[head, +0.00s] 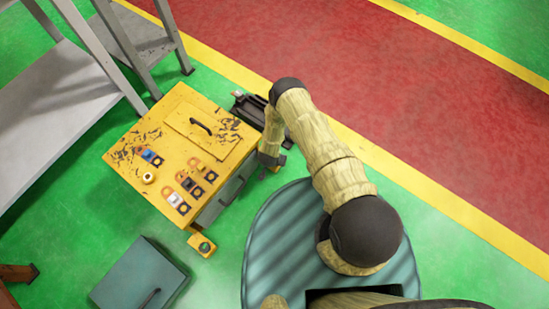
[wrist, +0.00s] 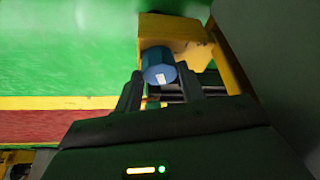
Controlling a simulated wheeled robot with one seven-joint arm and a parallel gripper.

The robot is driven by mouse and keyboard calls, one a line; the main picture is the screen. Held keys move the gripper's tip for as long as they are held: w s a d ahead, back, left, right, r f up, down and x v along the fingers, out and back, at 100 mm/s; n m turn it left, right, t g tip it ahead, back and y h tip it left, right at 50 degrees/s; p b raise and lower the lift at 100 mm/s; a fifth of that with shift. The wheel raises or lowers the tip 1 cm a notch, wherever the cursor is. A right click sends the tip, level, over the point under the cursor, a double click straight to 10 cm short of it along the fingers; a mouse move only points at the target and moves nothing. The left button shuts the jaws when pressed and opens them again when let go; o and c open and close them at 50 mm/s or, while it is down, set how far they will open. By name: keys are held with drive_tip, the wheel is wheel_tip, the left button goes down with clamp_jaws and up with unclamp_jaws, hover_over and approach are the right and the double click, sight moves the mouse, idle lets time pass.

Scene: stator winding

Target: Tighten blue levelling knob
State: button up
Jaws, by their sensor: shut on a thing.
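The blue levelling knob (wrist: 158,66) is a short blue cylinder with a small white mark on its end face. It sits at a yellow bracket (wrist: 175,32) in the wrist view. My gripper (wrist: 159,78) has one dark finger on each side of the knob and is shut on it. In the head view my gripper (head: 272,163) is low beside the right side of the yellow machine (head: 225,142). The knob is hidden in that view.
A dark tray-like part (head: 250,108) lies behind the machine, close to my arm. A grey-green box (head: 138,277) stands on the green floor at the lower left. A grey metal shelf (head: 55,90) is at the upper left. The red lane (head: 400,100) is clear.

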drive_tip(key=o, duration=0.7)
drive_tip(key=shift+w+d+r, duration=0.1)
drive_tip(key=shift+w+r, duration=0.1)
drive_tip(key=shift+w, duration=0.05)
drive_tip(key=shift+o, duration=1.4)
drive_tip(key=shift+s+f, duration=0.1)
drive_tip(key=shift+s, duration=0.05)
drive_tip(key=p+v, duration=0.6)
drive_tip(key=v, duration=1.1)
drive_tip(key=shift+s, duration=0.15)
drive_tip(key=shift+r, duration=0.2)
